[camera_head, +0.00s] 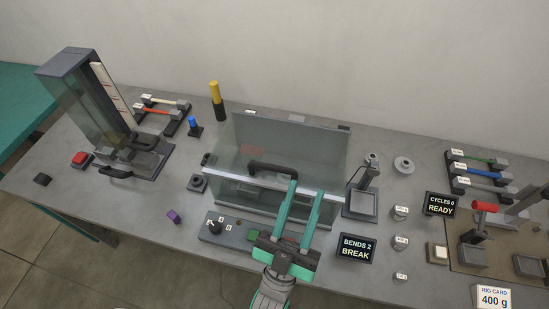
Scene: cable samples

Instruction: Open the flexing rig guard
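A clear guard (330,150) with a pale front rail (240,183) stands in the middle of the bench, taken here as the flexing rig guard. Its dark handle (268,168) shows just behind the rail. I cannot tell for sure whether the guard is shut. My gripper (305,187) reaches up from the front with its two green fingers apart. The fingertips overlap the right part of the rail, near the handle's right end. Nothing shows between them. Contact with the guard cannot be told. The rig's inside is dim behind the clear panels.
A control box (228,230) with a knob sits in front of the guard. A "BENDS 2 BREAK" display (356,249) is to its right. A balance-like stand (361,200) stands beside the guard. A second clear-fronted device (80,90) is at left. Bare bench (140,220) lies front left.

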